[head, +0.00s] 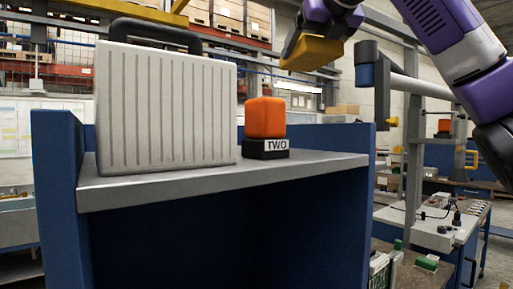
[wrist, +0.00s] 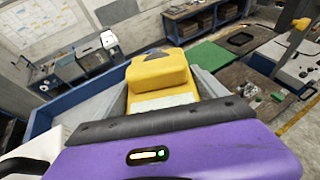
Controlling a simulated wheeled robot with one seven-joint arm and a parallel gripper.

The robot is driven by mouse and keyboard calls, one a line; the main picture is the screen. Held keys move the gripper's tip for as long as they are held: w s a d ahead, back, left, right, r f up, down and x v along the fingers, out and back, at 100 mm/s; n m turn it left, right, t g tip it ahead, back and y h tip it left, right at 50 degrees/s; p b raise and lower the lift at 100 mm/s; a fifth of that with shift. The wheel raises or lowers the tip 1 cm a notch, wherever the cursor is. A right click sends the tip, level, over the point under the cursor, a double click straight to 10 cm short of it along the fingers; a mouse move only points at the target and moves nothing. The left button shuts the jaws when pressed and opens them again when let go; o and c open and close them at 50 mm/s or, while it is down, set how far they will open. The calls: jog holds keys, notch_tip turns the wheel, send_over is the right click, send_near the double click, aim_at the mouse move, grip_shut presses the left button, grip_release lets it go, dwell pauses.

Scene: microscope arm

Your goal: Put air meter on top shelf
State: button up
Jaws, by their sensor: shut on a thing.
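The air meter looks to be the yellow block-shaped device (head: 313,52) in my gripper (head: 305,40). My gripper is shut on it and holds it in the air, above and to the right of the top shelf (head: 330,166) in the head view. The wrist view shows the yellow device (wrist: 160,75) beyond the purple gripper body, with a pale band on its near face. The grey top shelf has blue side panels (head: 58,150). It also shows below the device in the wrist view (wrist: 85,115).
A white ribbed case (head: 165,105) with a black handle stands on the shelf's left part. An orange device (head: 265,120) on a black base marked TWO stands right of it. The shelf's right end is bare. A workbench (head: 430,225) stands at the right.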

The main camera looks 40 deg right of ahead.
aim_at(309, 153)
notch_tip(309, 153, down, 20)
jog(key=shift+r+p, duration=0.1)
jog(key=shift+p, duration=0.6)
jog(key=shift+f, duration=0.2)
jog(key=o, duration=1.6)
jog(key=shift+c, duration=0.2)
jog(key=shift+s+r, duration=0.1)
jog(key=shift+r, duration=0.05)
jog(key=b+v, duration=0.3)
jog(key=v, duration=0.9)
jog(key=shift+b, duration=0.4)
